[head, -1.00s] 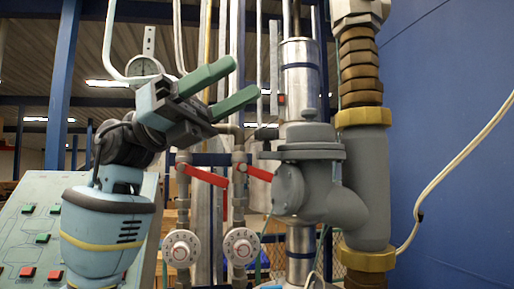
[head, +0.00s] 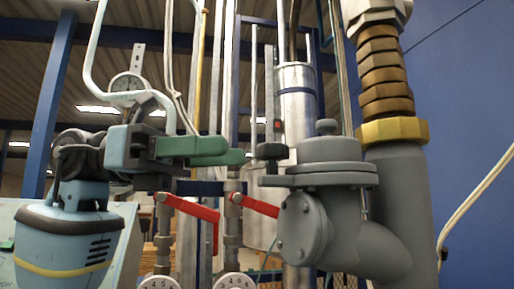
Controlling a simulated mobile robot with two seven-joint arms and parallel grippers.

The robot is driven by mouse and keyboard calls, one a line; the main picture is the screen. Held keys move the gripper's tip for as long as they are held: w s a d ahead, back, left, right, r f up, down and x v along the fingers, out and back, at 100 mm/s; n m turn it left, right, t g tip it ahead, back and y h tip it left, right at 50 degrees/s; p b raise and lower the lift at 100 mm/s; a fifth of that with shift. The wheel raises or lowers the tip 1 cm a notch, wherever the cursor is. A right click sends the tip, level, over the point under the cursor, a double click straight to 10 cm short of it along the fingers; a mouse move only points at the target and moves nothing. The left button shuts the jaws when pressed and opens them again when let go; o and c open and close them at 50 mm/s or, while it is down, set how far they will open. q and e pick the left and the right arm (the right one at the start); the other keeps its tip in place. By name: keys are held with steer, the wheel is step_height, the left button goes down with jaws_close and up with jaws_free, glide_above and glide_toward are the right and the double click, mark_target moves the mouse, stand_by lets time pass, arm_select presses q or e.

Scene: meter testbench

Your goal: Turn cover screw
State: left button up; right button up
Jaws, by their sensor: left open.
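The large grey valve-like body (head: 375,215) stands at the right, with a round flanged cover (head: 330,152) on top and a bolted round plate (head: 300,228) facing left. A small dark knob (head: 270,151) sticks up at the left edge of the cover; I take it to be the cover screw. My left gripper (head: 236,152) has green fingers pointing right, one partly in front of the other. It is open and empty. Its tips are a short way left of the knob, at about its height in the picture, apart from it. My right gripper is out of view.
Two red lever handles (head: 190,209) (head: 255,204) sit below my left gripper. Vertical pipes (head: 297,105) stand behind. White dials (head: 236,282) are at the bottom edge, and a round gauge (head: 127,86) is upper left. A blue wall (head: 470,90) closes the right side.

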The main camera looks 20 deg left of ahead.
mark_target(257, 151)
arm_select(q)
steer(key=shift+w+d, duration=0.2)
steer(key=shift+d, duration=1.15)
steer(key=shift+w+d, duration=0.2)
steer(key=shift+d, duration=1.1)
steer(key=shift+c, duration=0.3)
steer(key=c, duration=0.9)
